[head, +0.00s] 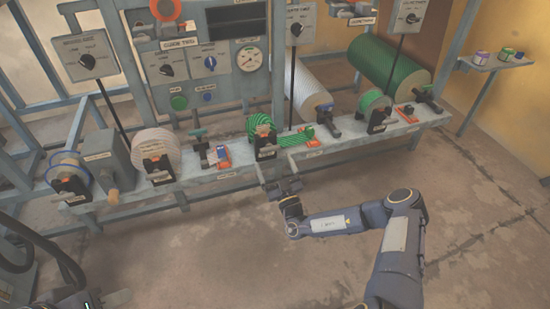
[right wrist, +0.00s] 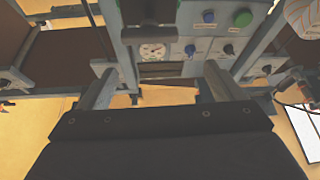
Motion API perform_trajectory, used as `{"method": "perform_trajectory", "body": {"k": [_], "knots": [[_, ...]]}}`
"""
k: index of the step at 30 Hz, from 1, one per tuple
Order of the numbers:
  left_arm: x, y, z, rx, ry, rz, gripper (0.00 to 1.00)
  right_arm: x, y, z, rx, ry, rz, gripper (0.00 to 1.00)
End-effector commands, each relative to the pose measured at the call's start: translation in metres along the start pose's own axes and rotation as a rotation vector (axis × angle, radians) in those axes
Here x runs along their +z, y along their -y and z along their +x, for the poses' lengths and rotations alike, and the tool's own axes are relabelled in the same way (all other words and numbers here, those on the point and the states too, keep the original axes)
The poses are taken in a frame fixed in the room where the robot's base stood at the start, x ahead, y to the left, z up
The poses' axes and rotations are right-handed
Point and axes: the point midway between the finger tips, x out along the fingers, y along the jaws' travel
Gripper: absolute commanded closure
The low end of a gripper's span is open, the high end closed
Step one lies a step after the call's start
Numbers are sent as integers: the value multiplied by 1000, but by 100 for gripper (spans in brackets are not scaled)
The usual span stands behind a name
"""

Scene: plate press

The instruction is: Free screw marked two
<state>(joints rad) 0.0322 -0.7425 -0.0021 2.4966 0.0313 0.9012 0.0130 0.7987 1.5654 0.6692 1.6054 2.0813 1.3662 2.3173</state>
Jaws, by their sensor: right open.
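My right gripper (head: 277,171) is open and empty, just in front of the rail, below the green striped roll. Its two spread fingers (right wrist: 158,80) also show in the right wrist view. My left gripper (head: 105,299) is partly cut off at the lower left; its jaws are unclear.
Spools stand on the rail, including a white one (head: 155,147) and a blue-rimmed one (head: 68,177). A panel with a gauge (head: 249,60) rises behind. A white roll (head: 300,88) and a green roll (head: 388,68) lie at the back. The front floor (head: 220,250) is clear.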

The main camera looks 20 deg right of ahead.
Motion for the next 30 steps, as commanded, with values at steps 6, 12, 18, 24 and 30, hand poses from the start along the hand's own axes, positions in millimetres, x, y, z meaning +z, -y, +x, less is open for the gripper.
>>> {"method": "perform_trajectory", "body": {"k": [6,12,18,24,30], "knots": [[4,4,8,0,-1,0,64,23,-6,2,62,38,75,13],[8,7,16,0,-1,0,64,24,-7,34,57,36,70,13],[11,10,22,0,-1,0,64,24,-8,60,55,37,71,13],[11,10,22,0,0,0,64,23,-8,69,56,39,72,13],[11,10,22,0,0,0,64,23,-9,69,56,39,72,14]]}}
